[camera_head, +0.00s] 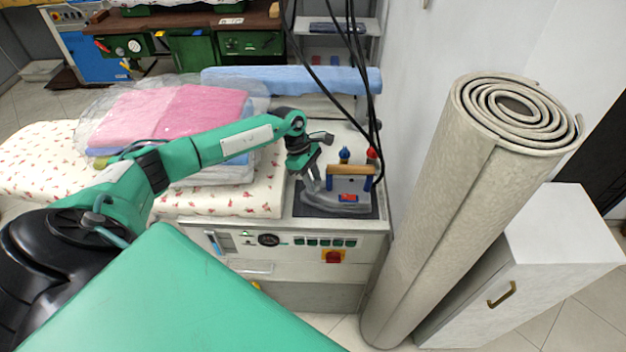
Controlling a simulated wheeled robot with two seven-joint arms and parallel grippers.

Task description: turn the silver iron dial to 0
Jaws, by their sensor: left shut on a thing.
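The silver iron (350,206) stands on a dark pad (368,212) at the right end of the ironing table. It has a brown handle (350,170) on blue posts, and a small red and blue patch shows on its side. My left gripper (311,182) reaches down at the iron's left end, with its fingers shut on a part of the iron there. The dial and its setting cannot be made out; the fingers and the small scale hide them. My right gripper is not in view.
Black cables (368,95) hang down to the iron. Folded pink cloth in clear plastic (165,115) lies left on the floral ironing cover (250,195). A rolled carpet (445,210) leans at the right beside a white cabinet (545,270). The table's front has a control panel (290,241).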

